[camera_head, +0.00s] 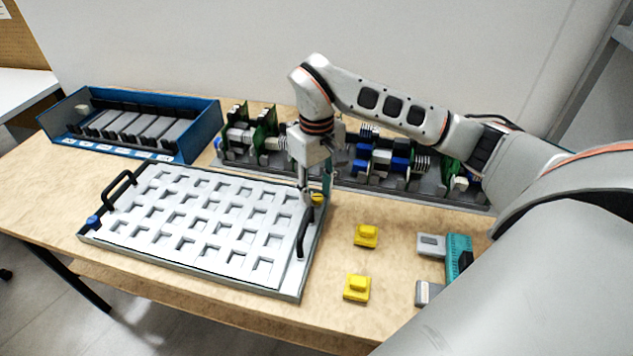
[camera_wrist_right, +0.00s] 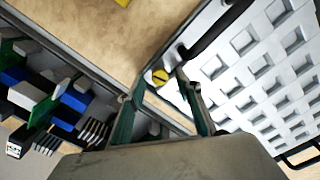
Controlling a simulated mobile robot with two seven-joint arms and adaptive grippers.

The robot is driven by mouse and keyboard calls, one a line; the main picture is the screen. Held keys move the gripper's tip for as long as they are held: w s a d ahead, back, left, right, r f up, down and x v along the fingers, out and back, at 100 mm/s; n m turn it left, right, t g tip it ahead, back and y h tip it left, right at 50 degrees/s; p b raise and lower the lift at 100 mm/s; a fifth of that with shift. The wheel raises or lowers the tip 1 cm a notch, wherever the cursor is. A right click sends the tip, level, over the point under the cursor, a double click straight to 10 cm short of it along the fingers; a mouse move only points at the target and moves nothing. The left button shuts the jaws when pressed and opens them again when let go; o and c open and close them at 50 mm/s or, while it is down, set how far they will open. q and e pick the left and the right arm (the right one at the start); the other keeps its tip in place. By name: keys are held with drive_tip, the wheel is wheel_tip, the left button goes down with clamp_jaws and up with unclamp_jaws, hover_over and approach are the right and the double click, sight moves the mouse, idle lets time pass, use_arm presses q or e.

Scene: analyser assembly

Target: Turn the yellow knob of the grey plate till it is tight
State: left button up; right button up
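The grey plate (camera_head: 190,255) lies flat on the table, with a grid of square pockets and a black handle at each short end. Its yellow knob (camera_head: 318,198) sits at the far right corner; it also shows in the right wrist view (camera_wrist_right: 160,77). My right gripper (camera_head: 315,192) points down at that corner. In the wrist view its two fingers (camera_wrist_right: 159,82) stand apart, with the knob between or just beyond their tips. I cannot tell whether either finger touches it. My left gripper is not in view.
A blue box (camera_head: 200,135) stands at the back left. A rack of circuit boards and connectors (camera_head: 385,160) runs behind the plate. Yellow blocks (camera_head: 366,237) (camera_head: 357,289), grey blocks (camera_head: 431,245) and a teal part (camera_head: 459,258) lie to the right.

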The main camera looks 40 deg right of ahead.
sight(317, 195)
wheel_tip(317, 195, up, 12)
idle(0.6)
